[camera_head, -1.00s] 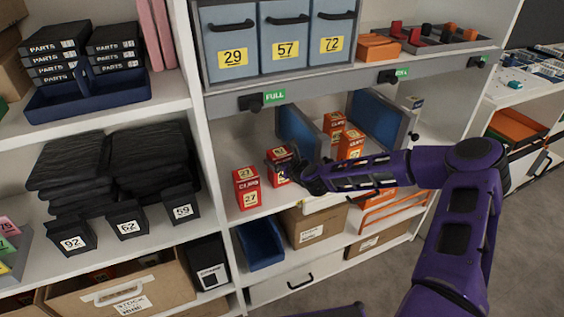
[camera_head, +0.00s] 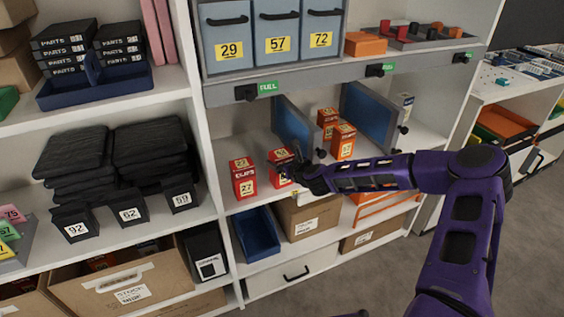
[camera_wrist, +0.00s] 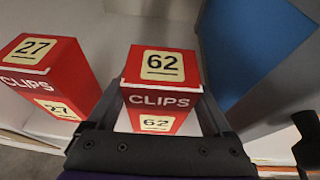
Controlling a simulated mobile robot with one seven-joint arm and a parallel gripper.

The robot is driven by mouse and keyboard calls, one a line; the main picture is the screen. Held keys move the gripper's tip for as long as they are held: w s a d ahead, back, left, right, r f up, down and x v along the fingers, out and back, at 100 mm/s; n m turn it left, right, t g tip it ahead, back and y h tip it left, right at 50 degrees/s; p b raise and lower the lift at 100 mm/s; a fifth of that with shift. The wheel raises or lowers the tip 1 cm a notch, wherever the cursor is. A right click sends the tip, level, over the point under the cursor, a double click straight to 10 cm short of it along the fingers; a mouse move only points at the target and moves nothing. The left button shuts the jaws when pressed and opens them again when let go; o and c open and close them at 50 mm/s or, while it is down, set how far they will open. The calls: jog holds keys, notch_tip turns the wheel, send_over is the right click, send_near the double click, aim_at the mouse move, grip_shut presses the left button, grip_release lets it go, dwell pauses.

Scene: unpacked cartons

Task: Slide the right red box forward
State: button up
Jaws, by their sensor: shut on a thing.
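The right red box (camera_head: 279,168), marked CLIPS and 62, stands upright on the middle shelf. It also shows at the centre of the wrist view (camera_wrist: 161,88). My gripper (camera_head: 292,175) is shut on it from the shelf's front right side; in the wrist view my dark fingers lie on both sides of the box's lower part. The left red box (camera_head: 244,178), marked 27, stands apart to its left and shows tilted by perspective in the wrist view (camera_wrist: 48,80). The lower right side of the held box is partly hidden by my gripper.
A blue divider panel (camera_head: 294,131) stands close behind and right of the held box. Orange boxes (camera_head: 343,141) and a second blue panel (camera_head: 372,120) are farther right. The shelf's front edge is just before the red boxes. A blue bin (camera_head: 257,236) sits below.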

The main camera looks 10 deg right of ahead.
jog(key=o, duration=1.4)
jog(key=shift+c, duration=0.2)
jog(key=p+v, duration=0.2)
jog(key=v, duration=1.5)
jog(key=shift+s+r, duration=0.15)
jog(key=shift+s, duration=0.05)
jog(key=shift+d, duration=0.1)
